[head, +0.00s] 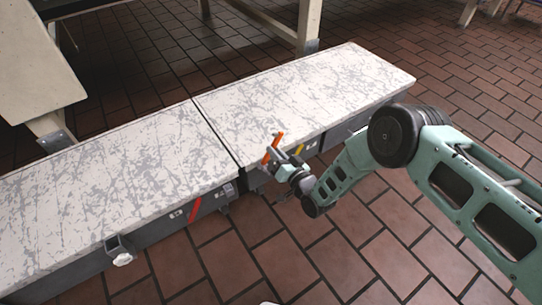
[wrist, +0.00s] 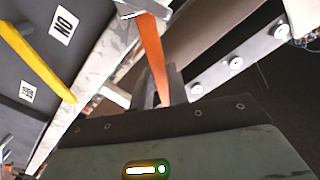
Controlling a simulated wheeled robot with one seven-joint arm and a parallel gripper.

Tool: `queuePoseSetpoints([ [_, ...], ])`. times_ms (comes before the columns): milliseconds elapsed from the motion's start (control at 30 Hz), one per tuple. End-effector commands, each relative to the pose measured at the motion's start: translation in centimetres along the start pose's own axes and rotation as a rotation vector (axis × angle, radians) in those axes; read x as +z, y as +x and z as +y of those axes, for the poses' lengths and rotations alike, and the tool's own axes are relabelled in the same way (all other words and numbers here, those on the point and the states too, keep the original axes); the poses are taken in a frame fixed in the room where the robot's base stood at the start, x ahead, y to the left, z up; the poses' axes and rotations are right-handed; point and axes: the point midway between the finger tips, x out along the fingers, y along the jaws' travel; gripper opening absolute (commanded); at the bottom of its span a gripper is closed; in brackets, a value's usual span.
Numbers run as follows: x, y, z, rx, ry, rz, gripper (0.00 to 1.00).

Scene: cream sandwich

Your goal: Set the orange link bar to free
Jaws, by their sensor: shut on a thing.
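The orange link bar (head: 277,139) stands at the front edge of the right-hand white-topped unit, close to the seam between the two units. It slants up to the right, and its middle is partly covered by my gripper (head: 273,148). In the wrist view the orange bar (wrist: 152,50) runs down between the fingers of my gripper (wrist: 163,86), which is shut on it. The bar's lower end is hidden by the gripper there. I cannot read which label the bar points at.
A yellow bar (head: 299,150) is just right of the gripper; it also shows in the wrist view (wrist: 35,60), beside small labels. A red bar (head: 195,208) sits on the left unit's front. The brick floor (head: 280,265) in front is mostly clear.

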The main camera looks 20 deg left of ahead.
Motion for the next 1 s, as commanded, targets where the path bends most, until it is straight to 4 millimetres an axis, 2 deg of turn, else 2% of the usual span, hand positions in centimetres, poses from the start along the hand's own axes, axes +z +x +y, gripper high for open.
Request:
queuePoseSetpoints([
  [100, 0.5, -0.2, 1.3, 0.006, 0.113, -0.003, 0.0],
  [500, 1.4, -0.2, 3.8, 0.005, 0.475, -0.004, 0.0],
  [700, 1.9, -0.2, 4.6, 0.005, 0.61, -0.006, 0.0],
  [1000, 2.4, -0.2, 5.0, 0.004, 0.722, -0.008, 0.0],
])
